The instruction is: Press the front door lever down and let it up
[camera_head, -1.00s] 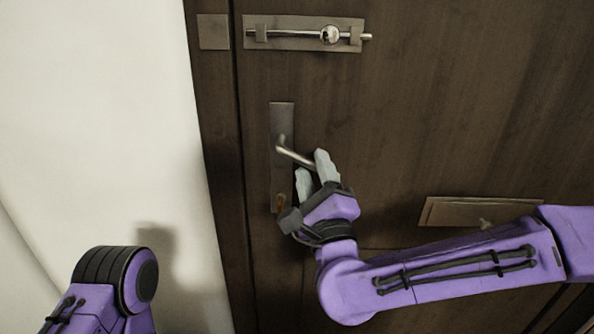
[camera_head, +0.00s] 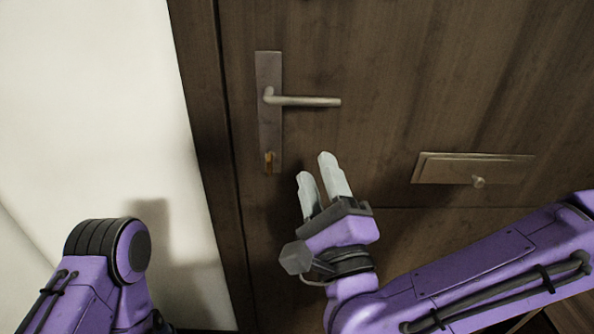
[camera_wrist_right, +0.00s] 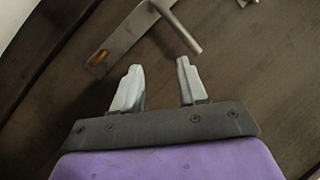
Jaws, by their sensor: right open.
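The front door lever (camera_head: 310,101) is a metal handle on a tall backplate (camera_head: 268,125). It lies about level, pointing right, in the head view. In the right wrist view the lever (camera_wrist_right: 182,32) shows beyond the fingertips. My right gripper (camera_head: 317,168) is open and empty, below the lever and apart from it. Its two pale fingers (camera_wrist_right: 157,68) stand spread in the right wrist view. My left arm (camera_head: 105,265) shows at the lower left, but its gripper fingers are out of view.
The dark wooden door (camera_head: 370,60) fills most of the view. A metal mail flap (camera_head: 440,169) with a small knob is to the right. An orange-brown key or cylinder (camera_head: 269,161) sits low on the backplate. A white wall (camera_head: 90,100) is at the left.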

